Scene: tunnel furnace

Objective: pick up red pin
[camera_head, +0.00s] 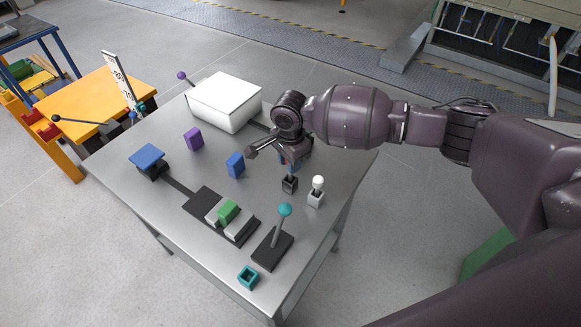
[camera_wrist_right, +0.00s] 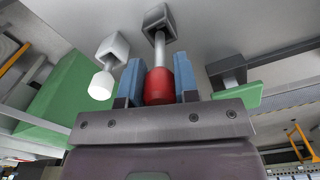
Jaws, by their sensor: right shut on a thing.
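The red pin (camera_wrist_right: 158,88) shows in the right wrist view, with a red head and a pale stem reaching to a dark square block (camera_wrist_right: 157,20). My right gripper (camera_wrist_right: 157,82) has its blue fingers on either side of the red head, shut on it. In the head view, my right gripper (camera_head: 290,163) is above the dark block (camera_head: 290,184), and it hides the red head. The stem still meets the block in the wrist view. My left gripper is not in view.
A white pin (camera_head: 317,184) stands in a light block close to the right. A teal-knobbed lever (camera_head: 284,211), a blue block (camera_head: 235,165), a purple block (camera_head: 193,139) and a white box (camera_head: 226,101) are on the metal table (camera_head: 185,240). The table's front left is clear.

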